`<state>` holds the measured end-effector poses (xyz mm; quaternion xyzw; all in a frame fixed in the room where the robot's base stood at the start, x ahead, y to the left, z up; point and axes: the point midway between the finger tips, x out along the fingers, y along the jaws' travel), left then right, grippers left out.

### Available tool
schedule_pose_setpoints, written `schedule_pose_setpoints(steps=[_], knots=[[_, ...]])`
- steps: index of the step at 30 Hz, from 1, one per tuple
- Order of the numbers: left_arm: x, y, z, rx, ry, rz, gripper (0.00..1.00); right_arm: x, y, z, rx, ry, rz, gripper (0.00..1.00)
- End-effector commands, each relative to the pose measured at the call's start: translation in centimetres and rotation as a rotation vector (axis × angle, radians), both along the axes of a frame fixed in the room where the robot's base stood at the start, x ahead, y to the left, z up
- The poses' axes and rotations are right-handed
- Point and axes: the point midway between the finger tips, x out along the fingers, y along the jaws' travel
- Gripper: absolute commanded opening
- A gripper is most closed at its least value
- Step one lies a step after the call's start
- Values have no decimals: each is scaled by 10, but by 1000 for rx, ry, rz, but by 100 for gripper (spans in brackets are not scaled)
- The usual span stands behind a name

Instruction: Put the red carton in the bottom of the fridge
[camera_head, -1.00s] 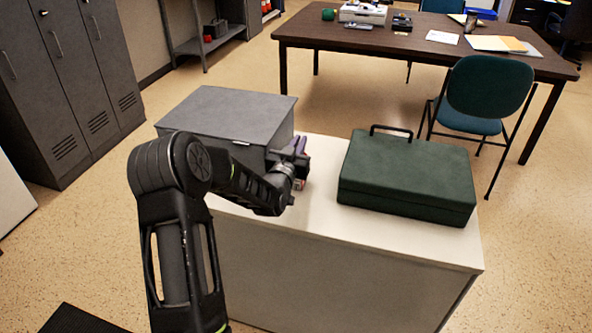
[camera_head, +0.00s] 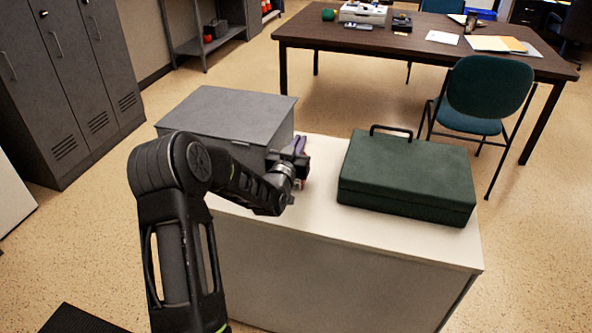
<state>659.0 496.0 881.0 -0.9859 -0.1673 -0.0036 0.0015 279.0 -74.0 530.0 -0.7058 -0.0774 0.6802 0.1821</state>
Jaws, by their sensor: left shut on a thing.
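My left gripper (camera_head: 292,160) is over the white counter, between the grey box and the green case. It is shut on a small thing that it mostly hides. A bit of red (camera_head: 301,184), likely the red carton, shows just below the jaws at counter level. A purplish part (camera_head: 300,143) shows just beyond them. I cannot tell whether the held thing touches the counter. My right gripper is not in view. No fridge can be clearly made out.
The grey box (camera_head: 226,112) stands left of the gripper on the white counter (camera_head: 400,239). A dark green case (camera_head: 408,178) lies to the right. Grey lockers (camera_head: 70,80) stand at left. A brown desk (camera_head: 400,43) and a green chair (camera_head: 488,90) are behind.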

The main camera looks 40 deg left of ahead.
Motion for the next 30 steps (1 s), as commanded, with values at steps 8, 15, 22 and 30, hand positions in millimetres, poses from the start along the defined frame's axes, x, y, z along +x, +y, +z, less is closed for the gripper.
schedule_pose_setpoints(steps=[8,15,22,30], knots=[[-2,-1,-9,-8,18,-2,0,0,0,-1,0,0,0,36],[-1,-1,19,-5,11,-1,0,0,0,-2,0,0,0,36],[-1,0,69,-1,3,0,0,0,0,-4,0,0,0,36],[-1,0,97,-3,5,0,0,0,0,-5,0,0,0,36]])
